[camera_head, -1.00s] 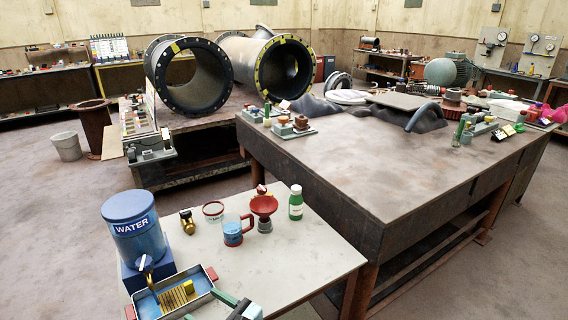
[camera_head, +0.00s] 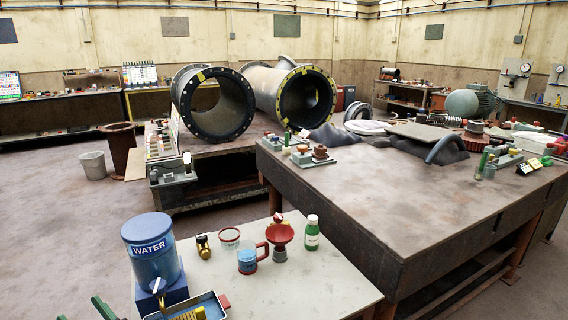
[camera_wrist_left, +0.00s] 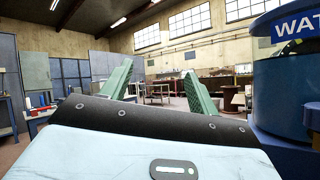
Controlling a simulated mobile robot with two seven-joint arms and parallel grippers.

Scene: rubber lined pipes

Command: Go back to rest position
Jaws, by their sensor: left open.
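My left gripper (camera_head: 88,312) shows at the bottom left edge of the head view as green fingertips, left of the tray. In the left wrist view its two green fingers (camera_wrist_left: 156,88) stand apart with nothing between them. The blue water dispenser (camera_head: 152,252) stands on the near light-topped table, right of the gripper; its blue side also fills the right of the left wrist view (camera_wrist_left: 290,90). My right gripper is in neither view.
On the near table (camera_head: 325,272) are a tray (camera_head: 218,301) cut off by the frame, a blue mug with a red handle (camera_head: 247,259), a red funnel (camera_head: 279,235) and a green bottle (camera_head: 312,234). A large workbench (camera_head: 400,195) stands behind. Open floor (camera_head: 60,225) lies left.

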